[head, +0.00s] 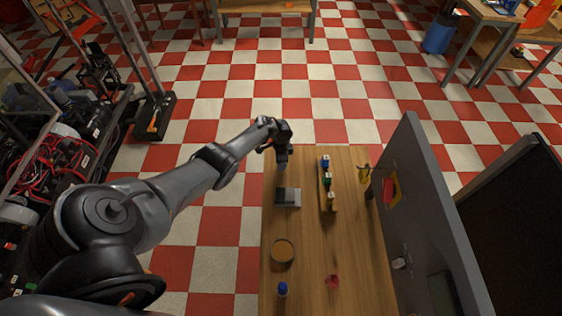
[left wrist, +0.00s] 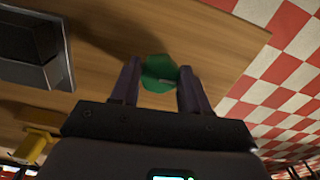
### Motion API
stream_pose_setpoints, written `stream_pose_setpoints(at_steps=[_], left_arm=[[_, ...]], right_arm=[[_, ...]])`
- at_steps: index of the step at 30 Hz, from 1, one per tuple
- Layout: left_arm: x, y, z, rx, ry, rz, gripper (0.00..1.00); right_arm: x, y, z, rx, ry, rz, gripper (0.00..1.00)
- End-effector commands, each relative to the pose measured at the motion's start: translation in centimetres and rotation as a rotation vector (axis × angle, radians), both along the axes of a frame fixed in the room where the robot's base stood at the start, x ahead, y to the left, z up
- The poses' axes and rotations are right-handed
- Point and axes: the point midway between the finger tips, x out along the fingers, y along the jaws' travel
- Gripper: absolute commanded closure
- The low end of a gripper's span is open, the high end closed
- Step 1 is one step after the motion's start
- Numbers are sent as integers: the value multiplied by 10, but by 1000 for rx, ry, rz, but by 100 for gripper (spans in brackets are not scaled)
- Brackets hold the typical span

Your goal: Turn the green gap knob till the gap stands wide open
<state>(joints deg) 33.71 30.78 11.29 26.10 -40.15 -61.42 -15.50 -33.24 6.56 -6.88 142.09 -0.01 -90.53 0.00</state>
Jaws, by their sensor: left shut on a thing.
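My left gripper (head: 282,164) points down over the far left part of the wooden table, just beyond a grey block-like box (head: 287,197). In the left wrist view, its two dark fingers (left wrist: 159,88) are closed on a green faceted knob (left wrist: 159,72), one finger on each side. In the head view the knob is hidden by the gripper. I cannot make out the gap or how wide it stands. My right gripper is not in view.
A yellow stand with small blue, green and white-marked parts (head: 327,183) is right of the gripper. A round tan disc (head: 282,251), a blue-capped item (head: 282,289) and a red piece (head: 332,282) lie nearer. A grey upright panel (head: 425,215) borders the table's right side.

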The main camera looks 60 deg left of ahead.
Motion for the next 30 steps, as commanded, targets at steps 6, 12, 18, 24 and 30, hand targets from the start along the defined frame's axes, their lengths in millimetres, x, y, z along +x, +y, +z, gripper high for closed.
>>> stream_pose_setpoints(at_steps=[6, 12, 18, 24, 30], left_arm=[[0, 0, 0, 0, 0, 1, 29], [0, 0, 0, 0, 0, 1, 29], [0, 0, 7, 0, -1, 0, 29], [0, 1, 36, 1, -2, 0, 29], [1, 0, 70, 0, -2, 0, 29]], right_arm=[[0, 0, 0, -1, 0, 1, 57], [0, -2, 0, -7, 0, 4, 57], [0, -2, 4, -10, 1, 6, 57], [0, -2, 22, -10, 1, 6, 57], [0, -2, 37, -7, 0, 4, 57]])
